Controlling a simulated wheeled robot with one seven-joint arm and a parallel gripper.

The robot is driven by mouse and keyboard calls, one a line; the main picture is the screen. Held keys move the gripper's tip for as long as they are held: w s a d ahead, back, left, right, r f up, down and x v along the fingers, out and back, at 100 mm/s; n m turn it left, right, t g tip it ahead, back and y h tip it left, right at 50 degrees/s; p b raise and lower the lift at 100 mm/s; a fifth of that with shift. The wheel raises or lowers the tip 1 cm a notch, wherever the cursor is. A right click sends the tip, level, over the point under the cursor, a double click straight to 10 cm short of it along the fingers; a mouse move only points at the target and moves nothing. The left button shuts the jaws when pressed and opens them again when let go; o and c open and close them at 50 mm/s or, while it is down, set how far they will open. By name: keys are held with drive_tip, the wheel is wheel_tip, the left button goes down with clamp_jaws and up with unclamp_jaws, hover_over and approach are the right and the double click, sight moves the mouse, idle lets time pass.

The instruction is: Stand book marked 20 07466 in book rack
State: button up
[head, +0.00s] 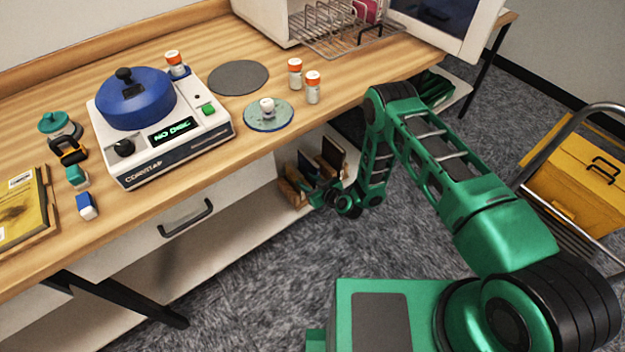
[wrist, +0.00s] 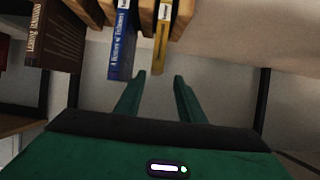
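The wooden book rack (head: 292,191) stands on the shelf under the counter, partly hidden by my arm. Several books stand in it: in the wrist view a brown one (wrist: 58,40), a blue one (wrist: 122,45) and a thin yellow one (wrist: 161,45), between wooden slats (wrist: 186,14). My gripper (head: 325,197) is low in front of the rack. In the wrist view its fingers (wrist: 157,80) are apart with nothing between them, their tips just short of the yellow book's end. A yellow book (head: 25,208) lies on the counter's left end. I cannot read the number 20 07466 on any book.
A centrifuge (head: 160,120) with a blue lid, bottles (head: 313,88), discs (head: 238,77) and small items crowd the counter. An open white cabinet (head: 265,20) with a wire rack stands at the back. A yellow box (head: 580,165) on a cart stands at right. Carpet is clear in front.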

drive_tip(key=w+d+r+g+h, duration=0.1)
drive_tip(key=w+d+r, duration=0.35)
drive_tip(key=r, duration=0.45)
drive_tip(key=w+d+r+g+h, duration=0.1)
drive_tip(key=w+d+r, duration=0.2)
drive_tip(key=d+r, duration=0.5)
drive_tip(key=s+d+r+m+g+h, duration=0.1)
drive_tip(key=s+d+r+h, duration=0.15)
drive_tip(key=d+r, duration=0.6)
drive_tip(key=s+d+r+m+g+h, duration=0.1)
drive_tip(key=s+d+r, duration=0.2)
drive_tip(key=d+r, duration=0.6)
drive_tip(key=s+d+r+m+g+h, duration=0.1)
drive_tip(key=s+d+r+m, duration=0.2)
drive_tip(key=s+d+r, duration=0.5)
drive_tip(key=s+d+r+m+g+h, duration=0.2)
drive_tip(key=s+d+r, duration=0.3)
drive_tip(key=s, duration=0.5)
drive_tip(key=s+d+r+m+g, duration=0.1)
drive_tip(key=s+r+m, duration=0.2)
drive_tip(key=s, duration=0.9)
drive_tip(key=s+d+r+m+g, duration=0.2)
drive_tip(key=s+r+m, duration=0.1)
drive_tip(key=s, duration=1)
drive_tip(key=shift+d+r+m, duration=0.25)
drive_tip(key=shift+m, duration=0.55)
drive_tip(key=shift+s+y, duration=0.1)
drive_tip(key=shift+y, duration=0.15)
